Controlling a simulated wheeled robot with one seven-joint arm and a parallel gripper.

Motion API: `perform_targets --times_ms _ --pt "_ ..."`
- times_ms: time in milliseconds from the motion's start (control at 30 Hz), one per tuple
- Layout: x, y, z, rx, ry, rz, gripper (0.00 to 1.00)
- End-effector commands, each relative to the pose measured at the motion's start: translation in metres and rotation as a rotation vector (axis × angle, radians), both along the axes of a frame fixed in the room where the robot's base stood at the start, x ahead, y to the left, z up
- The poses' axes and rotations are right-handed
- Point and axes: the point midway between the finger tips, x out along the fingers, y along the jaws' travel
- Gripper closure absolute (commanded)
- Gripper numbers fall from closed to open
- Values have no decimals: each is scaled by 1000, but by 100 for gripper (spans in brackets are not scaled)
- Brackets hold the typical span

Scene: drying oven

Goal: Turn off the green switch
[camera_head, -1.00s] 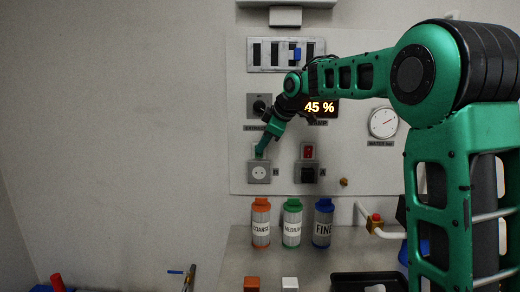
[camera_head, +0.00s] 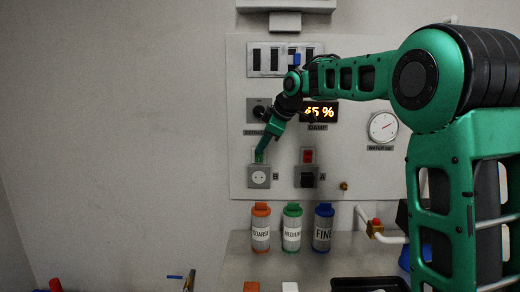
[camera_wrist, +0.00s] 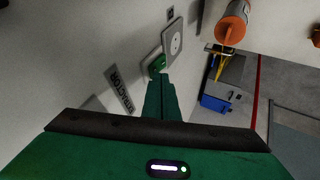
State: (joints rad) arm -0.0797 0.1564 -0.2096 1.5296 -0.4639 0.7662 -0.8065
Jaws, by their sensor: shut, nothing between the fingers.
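The green switch (camera_wrist: 155,65) shows in the wrist view on a grey wall plate, directly beyond my fingertips and partly covered by them. In the head view my gripper hides most or all of it, just above a round-holed socket (camera_head: 259,177). The socket also shows in the wrist view (camera_wrist: 176,43). My gripper (camera_head: 260,157) is shut and empty, pointing down along the panel. In the wrist view its fingertips (camera_wrist: 164,78) are at the green switch's edge; I cannot tell whether they touch it.
A red switch (camera_head: 308,156) sits right of the gripper. A dial knob (camera_head: 259,110) and a display (camera_head: 322,112) are above. Orange (camera_head: 261,229), green (camera_head: 292,229) and blue (camera_head: 324,229) capped canisters stand below. The wall to the left is clear.

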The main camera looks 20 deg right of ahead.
Motion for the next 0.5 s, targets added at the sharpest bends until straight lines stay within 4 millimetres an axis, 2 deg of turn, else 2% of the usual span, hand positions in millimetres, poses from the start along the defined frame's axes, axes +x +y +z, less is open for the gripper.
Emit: perform_targets --times_ms 200,500 --pt "-23 9 5 1 -2 -1 100" --pt "-46 -9 60 0 -4 -3 100"
